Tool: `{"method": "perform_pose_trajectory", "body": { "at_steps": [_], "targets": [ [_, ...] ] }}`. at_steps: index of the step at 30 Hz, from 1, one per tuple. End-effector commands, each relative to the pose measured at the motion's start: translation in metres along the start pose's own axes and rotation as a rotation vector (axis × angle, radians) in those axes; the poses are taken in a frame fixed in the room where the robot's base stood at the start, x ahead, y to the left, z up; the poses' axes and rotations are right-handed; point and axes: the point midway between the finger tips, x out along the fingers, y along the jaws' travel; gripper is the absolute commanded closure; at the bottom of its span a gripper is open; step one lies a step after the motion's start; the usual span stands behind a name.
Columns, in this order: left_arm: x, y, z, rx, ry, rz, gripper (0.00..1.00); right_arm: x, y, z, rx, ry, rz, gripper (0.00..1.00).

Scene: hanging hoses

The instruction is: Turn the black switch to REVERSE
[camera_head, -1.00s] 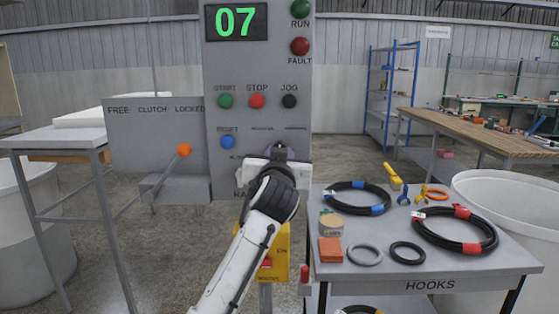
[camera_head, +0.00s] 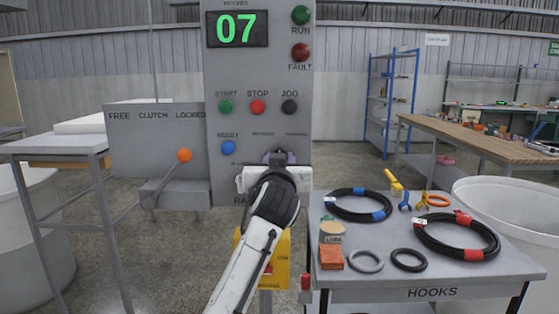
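A grey control panel (camera_head: 258,70) stands in front of me, with a green 07 display at its top. My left arm comes up from the bottom, left of the middle, and its gripper (camera_head: 277,160) is at the panel's lower part, below the JOG button. The wrist and gripper body hide the fingertips and most of what is behind them. A dark, purplish rounded shape shows just above the gripper body; I cannot tell whether it is the black switch. The REVERSE label cannot be read. My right gripper is not in view.
Green START (camera_head: 225,107), red STOP (camera_head: 258,107) and black JOG (camera_head: 289,107) buttons sit above the gripper, a blue button (camera_head: 228,148) to its left. An orange-knobbed lever (camera_head: 184,156) is further left. A hooks table (camera_head: 450,275) with hoses stands right.

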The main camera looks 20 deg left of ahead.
Motion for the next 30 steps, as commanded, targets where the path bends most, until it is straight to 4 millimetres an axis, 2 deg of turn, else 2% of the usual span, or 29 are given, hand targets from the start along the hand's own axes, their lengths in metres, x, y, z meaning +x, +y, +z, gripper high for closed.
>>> {"method": "perform_pose_trajectory", "body": {
  "at_steps": [4,7,15,21,30],
  "targets": [
    [-0.004,0.000,0.000,-0.001,0.002,0.001,0.70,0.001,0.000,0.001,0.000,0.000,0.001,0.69],
    [-0.016,0.001,0.000,-0.001,0.002,0.002,0.70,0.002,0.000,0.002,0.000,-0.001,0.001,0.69],
    [-0.067,0.001,0.001,-0.003,0.001,0.002,0.70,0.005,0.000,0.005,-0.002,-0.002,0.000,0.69],
    [-0.095,0.000,0.001,-0.001,0.000,0.000,0.70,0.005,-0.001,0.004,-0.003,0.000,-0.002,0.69],
    [-0.104,0.000,0.000,0.000,-0.001,0.000,0.70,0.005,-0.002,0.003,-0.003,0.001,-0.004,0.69]
  ]
}}
